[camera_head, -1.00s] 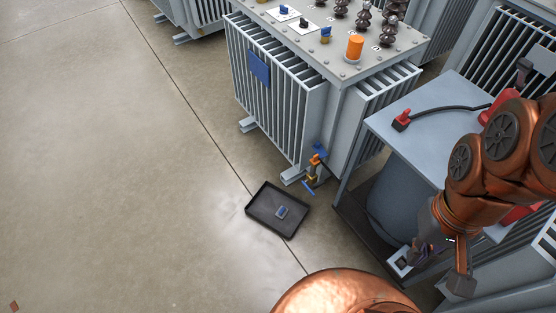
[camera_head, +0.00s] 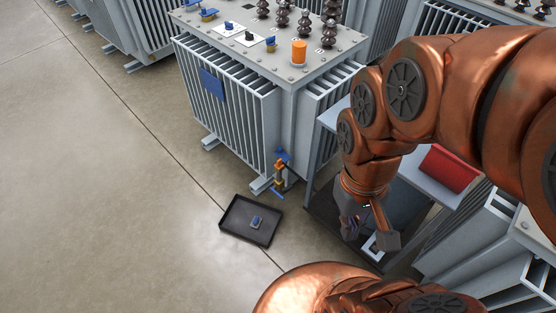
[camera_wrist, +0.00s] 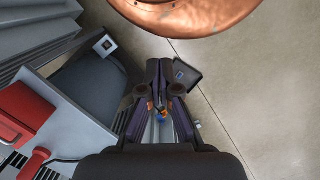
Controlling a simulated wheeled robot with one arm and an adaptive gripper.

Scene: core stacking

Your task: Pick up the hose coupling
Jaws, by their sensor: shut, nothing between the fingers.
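My gripper (camera_wrist: 160,72) is shut and empty in the wrist view, its dark fingers together. In the head view my gripper (camera_head: 350,222) hangs beside the workbench, above the floor, and its fingertips are hard to make out. A black tray (camera_head: 231,229) lies on the floor to its left, with a small blue-grey part (camera_head: 257,222) in it. The part also shows in the wrist view (camera_wrist: 180,74), beyond and right of the fingers, apart from them. I cannot tell for sure whether this part is the hose coupling.
A transformer (camera_head: 240,110) stands behind the tray, with an orange and blue valve (camera_head: 279,175) at its foot. A workbench (camera_wrist: 58,105) with red items is close to my arm. A small light box (camera_head: 378,247) lies under my wrist. Floor left of the tray is clear.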

